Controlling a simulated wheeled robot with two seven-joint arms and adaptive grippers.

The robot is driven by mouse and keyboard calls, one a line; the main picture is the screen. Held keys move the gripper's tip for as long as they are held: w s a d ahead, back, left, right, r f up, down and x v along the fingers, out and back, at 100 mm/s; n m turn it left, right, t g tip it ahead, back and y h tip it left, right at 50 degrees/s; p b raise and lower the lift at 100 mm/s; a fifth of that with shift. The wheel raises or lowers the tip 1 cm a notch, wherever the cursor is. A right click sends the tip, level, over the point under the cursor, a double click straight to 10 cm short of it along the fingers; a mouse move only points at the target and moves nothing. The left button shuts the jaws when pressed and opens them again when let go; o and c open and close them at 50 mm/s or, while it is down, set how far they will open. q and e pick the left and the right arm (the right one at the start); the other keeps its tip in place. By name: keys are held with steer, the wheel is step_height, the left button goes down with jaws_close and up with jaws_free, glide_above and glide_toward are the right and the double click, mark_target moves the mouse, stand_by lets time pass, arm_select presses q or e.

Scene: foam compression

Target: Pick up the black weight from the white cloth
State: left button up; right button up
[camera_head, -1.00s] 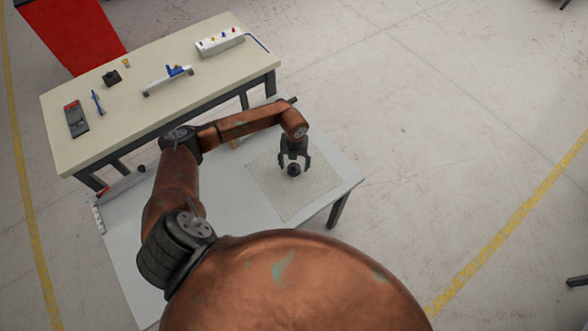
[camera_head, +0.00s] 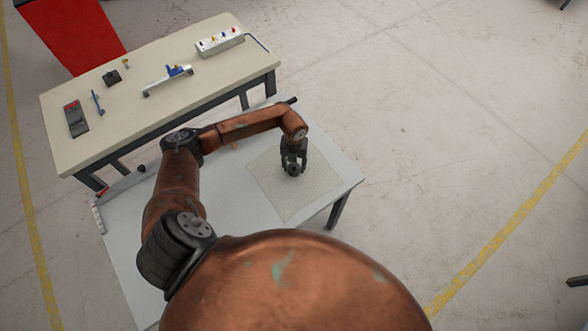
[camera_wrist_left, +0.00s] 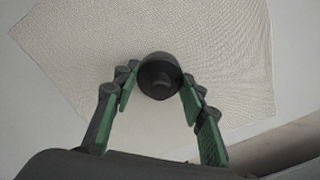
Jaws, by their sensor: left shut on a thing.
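The black weight (camera_head: 293,170) is at the white cloth (camera_head: 287,205) on the near table. My left gripper (camera_head: 293,167) is over the cloth with its fingers shut on the weight. In the left wrist view the weight (camera_wrist_left: 160,75) is a dark round piece with a small knob, between the green-padded fingertips of the left gripper (camera_wrist_left: 157,82). The cloth (camera_wrist_left: 75,55) spreads flat behind it there. Whether the weight still touches the cloth I cannot tell. My right gripper is in neither view.
The near table (camera_head: 125,235) is light grey, with bare room left of and in front of the cloth. A beige workbench (camera_head: 135,60) behind it carries a white box with coloured knobs (camera_head: 220,42), a blue-and-silver tool (camera_head: 168,80) and small items. A red cabinet (camera_head: 70,35) stands behind.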

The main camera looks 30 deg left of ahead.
arm_select(q)
jaws_close()
steer(key=shift+r, duration=0.2)
